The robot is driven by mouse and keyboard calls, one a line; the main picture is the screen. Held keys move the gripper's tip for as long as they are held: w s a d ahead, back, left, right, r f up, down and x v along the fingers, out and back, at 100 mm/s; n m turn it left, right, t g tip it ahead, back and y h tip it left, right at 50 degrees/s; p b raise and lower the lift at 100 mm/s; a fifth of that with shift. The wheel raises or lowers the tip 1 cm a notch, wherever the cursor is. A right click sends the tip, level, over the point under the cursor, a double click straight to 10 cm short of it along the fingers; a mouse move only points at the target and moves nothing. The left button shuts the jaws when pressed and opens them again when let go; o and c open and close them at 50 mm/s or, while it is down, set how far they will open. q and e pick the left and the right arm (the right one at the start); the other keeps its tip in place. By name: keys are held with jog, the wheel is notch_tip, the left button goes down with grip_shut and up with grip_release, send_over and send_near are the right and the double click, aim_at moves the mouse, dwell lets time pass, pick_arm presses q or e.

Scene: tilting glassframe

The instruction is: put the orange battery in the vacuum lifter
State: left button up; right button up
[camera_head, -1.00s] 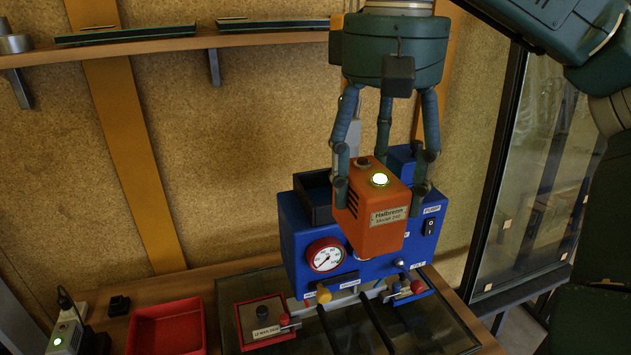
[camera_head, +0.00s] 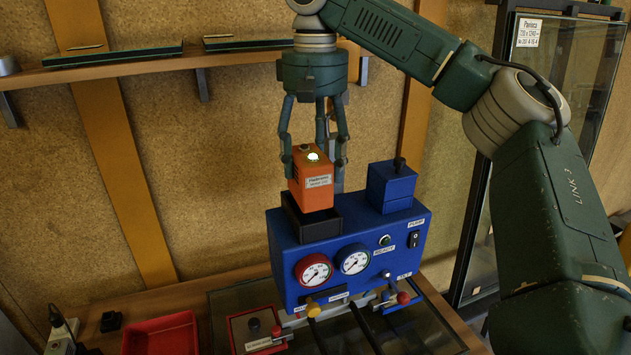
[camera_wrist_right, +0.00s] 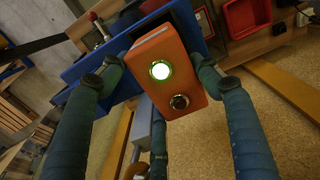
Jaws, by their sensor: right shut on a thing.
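The orange battery (camera_head: 311,187) is a box with a lit green-white button on top and a label on its front. My right gripper (camera_head: 314,170) is shut on it from above. The battery is upright over the black open-topped socket (camera_head: 318,228) on the left of the blue vacuum lifter (camera_head: 350,254). Its lower end overlaps the socket opening; I cannot tell whether it is inside. In the right wrist view, the battery (camera_wrist_right: 169,72) sits between the green fingers, its lit button and a dark knob facing the camera. My left gripper is not in view.
A blue block (camera_head: 391,187) stands on the lifter's right. Two gauges (camera_head: 314,270) and levers are on its front. A red tray (camera_head: 161,335) is at lower left. A shelf (camera_head: 150,66) runs along the wall, and a glass panel rack (camera_head: 556,75) is at right.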

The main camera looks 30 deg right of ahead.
jog(key=shift+f, duration=2.45)
jog(key=o, duration=1.8)
jog(key=shift+s+f+b, duration=0.1)
jog(key=shift+f+b, duration=0.05)
jog(key=shift+b, duration=0.15)
jog(key=shift+c, duration=0.2)
notch_tip(320, 180, up, 8)
jog(key=shift+f+p, duration=0.15)
jog(key=shift+p, duration=0.25)
